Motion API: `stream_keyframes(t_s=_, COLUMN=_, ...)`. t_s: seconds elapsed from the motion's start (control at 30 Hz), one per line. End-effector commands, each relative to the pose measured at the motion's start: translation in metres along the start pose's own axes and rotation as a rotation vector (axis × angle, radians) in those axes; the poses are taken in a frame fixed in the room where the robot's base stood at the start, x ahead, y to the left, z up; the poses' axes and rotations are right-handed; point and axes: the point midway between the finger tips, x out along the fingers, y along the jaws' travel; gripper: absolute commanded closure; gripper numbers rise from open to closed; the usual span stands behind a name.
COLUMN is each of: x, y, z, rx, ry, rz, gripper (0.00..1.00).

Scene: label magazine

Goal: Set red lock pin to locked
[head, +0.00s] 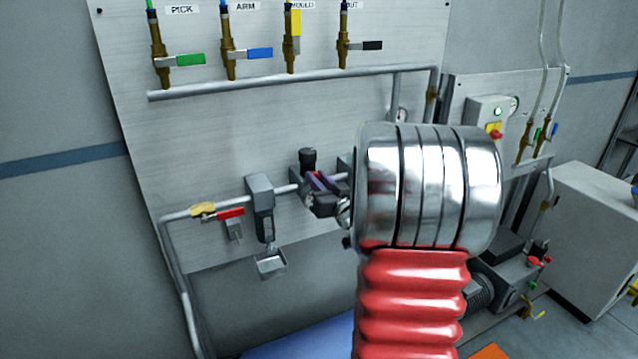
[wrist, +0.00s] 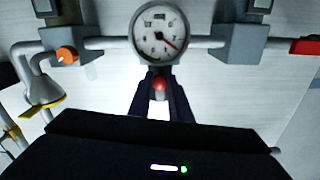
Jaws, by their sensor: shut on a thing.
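The red lock pin (wrist: 160,83) shows as a small rounded red knob in the wrist view, just below a round white gauge. My gripper (wrist: 159,76) has its two dark fingers on either side of the knob, shut on it. In the head view my gripper (head: 325,196) is at the pipe on the panel, partly hidden behind my own wrist. The pin cannot be made out clearly there. Its shaft and its seat are hidden, and I cannot tell whether it is locked.
The gauge (wrist: 160,32) sits on the pipe between two grey blocks. An orange knob (wrist: 67,55) is at its left in the wrist view. A red valve handle (head: 230,213) and a grey filter unit (head: 262,205) are left of my gripper in the head view.

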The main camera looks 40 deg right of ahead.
Motion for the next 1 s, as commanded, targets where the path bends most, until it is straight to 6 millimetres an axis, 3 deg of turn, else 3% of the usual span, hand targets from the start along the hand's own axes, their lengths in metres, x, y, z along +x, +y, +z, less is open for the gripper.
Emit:
stream_keyframes(t_s=0.2, x=0.001, y=0.0, z=-0.001, rx=-0.001, ry=0.001, rz=0.0, gripper=1.0)
stream_keyframes(t_s=0.23, x=0.001, y=0.0, z=-0.001, rx=-0.001, ry=0.002, rz=0.0, gripper=0.82)
stream_keyframes(t_s=0.5, x=0.001, y=0.0, z=-0.001, rx=-0.001, ry=0.001, rz=-0.001, gripper=0.63)
stream_keyframes(t_s=0.83, x=-0.002, y=0.0, z=-0.001, rx=-0.001, ry=0.0, rz=0.0, gripper=0.63)
stream_keyframes(t_s=1.0, x=-0.015, y=0.0, z=-0.001, rx=-0.002, ry=0.001, rz=0.0, gripper=0.63)
